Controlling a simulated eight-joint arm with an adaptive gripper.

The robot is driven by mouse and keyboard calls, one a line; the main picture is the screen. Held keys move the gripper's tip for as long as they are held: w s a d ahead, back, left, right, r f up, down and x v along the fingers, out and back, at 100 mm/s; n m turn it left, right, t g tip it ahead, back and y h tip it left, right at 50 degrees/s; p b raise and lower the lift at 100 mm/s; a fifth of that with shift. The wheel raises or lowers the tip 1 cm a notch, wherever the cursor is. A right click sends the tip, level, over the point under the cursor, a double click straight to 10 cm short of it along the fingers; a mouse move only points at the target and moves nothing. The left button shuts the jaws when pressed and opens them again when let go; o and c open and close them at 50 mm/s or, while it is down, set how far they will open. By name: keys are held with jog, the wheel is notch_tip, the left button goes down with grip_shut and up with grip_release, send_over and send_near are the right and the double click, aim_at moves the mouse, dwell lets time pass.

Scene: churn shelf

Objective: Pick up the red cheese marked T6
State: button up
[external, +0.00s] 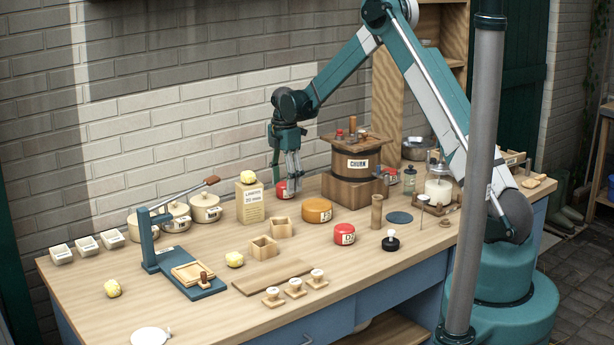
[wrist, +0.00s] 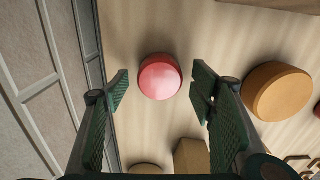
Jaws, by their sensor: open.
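A round red cheese (external: 283,190) stands on the bench near the wall, left of the churn, partly hidden by my gripper (external: 292,184). I cannot read a mark on it. In the wrist view this red cheese (wrist: 160,77) lies ahead, between the two spread fingers of my gripper (wrist: 161,88), with gaps on both sides. My gripper is open, points down and holds nothing. A second red cheese (external: 344,234) stands nearer the front; its label looks like it starts with D.
An orange cheese (external: 317,210) stands to the right of the near-wall red cheese. A box (external: 249,203) topped with a yellow lump is on its left. The wooden churn (external: 357,160) stands to the right, and the brick wall (external: 220,110) is close behind.

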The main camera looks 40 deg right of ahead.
jog(key=shift+f, duration=1.1)
jog(key=shift+c, duration=0.5)
jog(key=c, duration=1)
